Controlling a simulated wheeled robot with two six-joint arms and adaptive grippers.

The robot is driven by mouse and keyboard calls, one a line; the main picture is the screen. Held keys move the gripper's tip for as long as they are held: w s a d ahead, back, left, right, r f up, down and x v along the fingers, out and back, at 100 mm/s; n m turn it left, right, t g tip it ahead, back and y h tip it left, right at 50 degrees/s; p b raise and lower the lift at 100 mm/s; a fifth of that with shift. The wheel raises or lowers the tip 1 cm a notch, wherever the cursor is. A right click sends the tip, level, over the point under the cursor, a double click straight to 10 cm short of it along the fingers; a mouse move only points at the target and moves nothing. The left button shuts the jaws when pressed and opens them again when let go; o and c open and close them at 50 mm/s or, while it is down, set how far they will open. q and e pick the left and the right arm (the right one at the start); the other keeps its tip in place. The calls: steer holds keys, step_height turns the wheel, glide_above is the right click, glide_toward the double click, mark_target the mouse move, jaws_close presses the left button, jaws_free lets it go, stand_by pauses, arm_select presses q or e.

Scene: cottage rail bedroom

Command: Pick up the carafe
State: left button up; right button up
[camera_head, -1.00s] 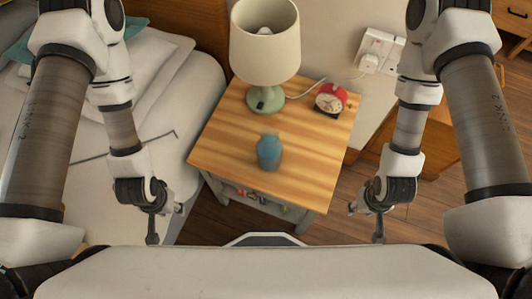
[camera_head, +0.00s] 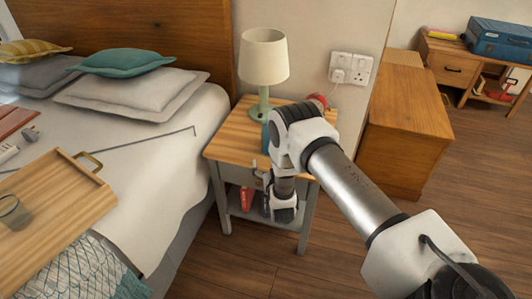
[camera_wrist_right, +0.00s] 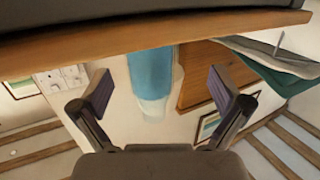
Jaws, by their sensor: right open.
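The blue carafe (camera_head: 266,138) stands on the nightstand (camera_head: 228,140). In the head view it is mostly hidden behind my right arm, with only a strip of its left side showing. In the right wrist view, which is upside down, the carafe (camera_wrist_right: 150,72) shows between the two fingers and beyond them. My right gripper (camera_wrist_right: 160,92) is open, with a finger on each side of the carafe in that picture. I see no finger touching it. In the head view the right gripper is hard to make out at the nightstand's front. My left gripper is not in view.
A lamp (camera_head: 264,62) stands at the nightstand's back. A red alarm clock (camera_head: 318,101) is partly hidden behind my arm. A wooden tray (camera_head: 62,205) with a glass (camera_head: 14,212) lies on the bed at left. Floor is free right of the nightstand.

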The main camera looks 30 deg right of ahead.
steer(key=w+d, duration=0.1)
steer(key=w+d+r+t+h, duration=0.1)
steer(key=w, duration=0.1)
steer(key=shift+d+r, duration=0.15)
steer(key=shift+d, duration=0.05)
steer(key=x, duration=0.6)
steer(key=shift+s+d+b, duration=0.15)
steer(key=shift+d+b, duration=0.05)
steer(key=shift+b, duration=0.1)
steer(key=c, duration=1.5)
steer(key=shift+c, duration=1.2)
steer(key=shift+r, duration=0.1)
